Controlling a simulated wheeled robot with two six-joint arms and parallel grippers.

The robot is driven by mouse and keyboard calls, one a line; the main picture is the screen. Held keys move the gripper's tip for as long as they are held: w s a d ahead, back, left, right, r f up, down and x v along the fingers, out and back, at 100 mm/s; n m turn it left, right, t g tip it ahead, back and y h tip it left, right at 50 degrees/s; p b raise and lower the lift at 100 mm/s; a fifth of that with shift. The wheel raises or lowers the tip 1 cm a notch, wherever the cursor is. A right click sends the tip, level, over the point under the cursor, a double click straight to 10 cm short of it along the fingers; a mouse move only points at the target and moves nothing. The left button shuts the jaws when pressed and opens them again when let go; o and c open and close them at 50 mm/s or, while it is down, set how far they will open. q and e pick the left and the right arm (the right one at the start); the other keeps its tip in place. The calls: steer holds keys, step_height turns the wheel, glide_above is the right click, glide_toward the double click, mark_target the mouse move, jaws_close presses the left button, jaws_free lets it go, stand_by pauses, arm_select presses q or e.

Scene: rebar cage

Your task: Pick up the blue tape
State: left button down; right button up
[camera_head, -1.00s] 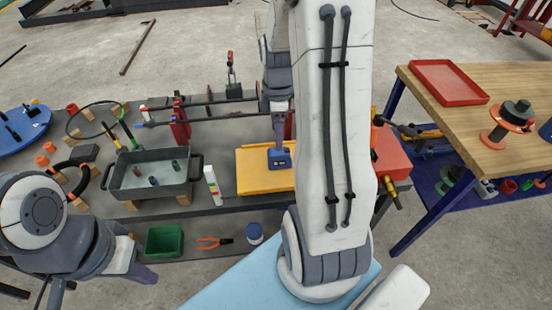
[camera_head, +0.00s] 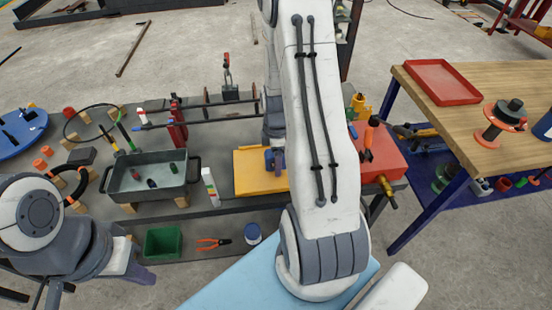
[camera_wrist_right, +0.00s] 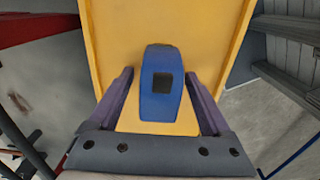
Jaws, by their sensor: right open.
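The blue tape (camera_wrist_right: 161,82) is a rounded blue piece with a dark square in its middle. In the head view the blue tape (camera_head: 275,159) sits on the yellow board (camera_head: 247,182), partly covered by my right arm. My right gripper (camera_wrist_right: 160,78) is open, with one purple finger on each side of the tape. Gaps show between the fingers and the tape. My left gripper (camera_head: 141,273) is at the lower left of the head view, far from the tape. Its jaw opening cannot be made out.
A grey tray (camera_head: 150,195) with small bottles stands left of the board. A white marked box (camera_head: 211,187) is nearer. A red box (camera_head: 378,163) is to the right. A green bin (camera_head: 163,242), orange pliers (camera_head: 212,243) and a blue-and-white can (camera_head: 252,234) lie in front.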

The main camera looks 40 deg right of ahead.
jaws_close()
steer(key=shift+r, duration=0.2)
